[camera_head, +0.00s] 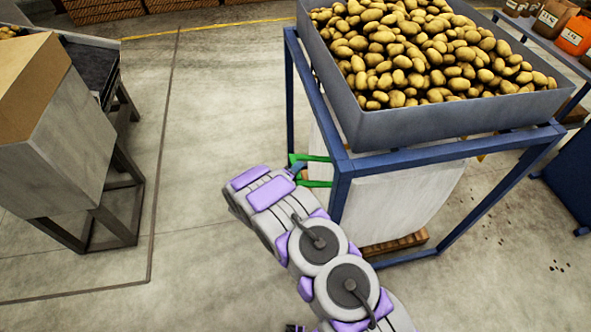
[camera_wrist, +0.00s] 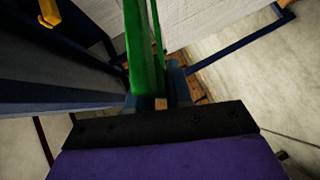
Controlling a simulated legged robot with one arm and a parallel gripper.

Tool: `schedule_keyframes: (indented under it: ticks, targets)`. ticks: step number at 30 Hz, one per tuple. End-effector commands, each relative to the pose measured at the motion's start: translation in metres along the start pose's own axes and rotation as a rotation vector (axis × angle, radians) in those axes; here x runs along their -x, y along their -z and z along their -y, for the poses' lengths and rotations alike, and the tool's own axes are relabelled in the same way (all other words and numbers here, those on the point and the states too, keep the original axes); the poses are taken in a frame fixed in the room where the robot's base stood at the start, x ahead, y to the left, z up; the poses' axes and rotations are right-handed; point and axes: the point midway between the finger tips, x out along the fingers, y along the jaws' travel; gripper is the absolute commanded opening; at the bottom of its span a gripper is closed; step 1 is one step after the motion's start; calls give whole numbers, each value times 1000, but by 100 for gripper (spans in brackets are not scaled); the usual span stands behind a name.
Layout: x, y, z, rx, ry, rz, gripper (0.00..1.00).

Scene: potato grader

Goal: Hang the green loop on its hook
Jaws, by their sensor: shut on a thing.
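The green loop (camera_head: 318,183) shows at the left side of the blue frame, beside its near-left post, in the head view. My gripper (camera_head: 297,169) is shut on the loop. In the wrist view the green loop (camera_wrist: 142,50) runs up and away as long straps from between the fingers of my gripper (camera_wrist: 160,88). A yellow-orange piece (camera_wrist: 48,13), perhaps a hook, is on the dark blue frame at the upper left of the wrist view, apart from the loop. The fingertips are partly hidden behind the strap and my wrist.
The blue frame (camera_head: 340,185) carries a grey bin (camera_head: 440,125) full of potatoes. A white bag (camera_head: 400,200) hangs or stands inside the frame above a wooden pallet (camera_head: 395,243). A grey machine (camera_head: 62,130) stands at left. The concrete floor between is clear.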

Motion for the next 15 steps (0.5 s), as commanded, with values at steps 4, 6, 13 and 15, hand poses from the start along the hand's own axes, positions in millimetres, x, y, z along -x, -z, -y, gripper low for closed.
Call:
schedule_keyframes:
  ticks: [4, 6, 13, 15]
  targets:
    - [2, 2, 2, 2, 4, -6, 0]
    - [2, 2, 2, 2, 5, -7, 0]
    - [2, 3, 3, 3, 6, -9, 0]
    - [2, 3, 3, 3, 6, -9, 0]
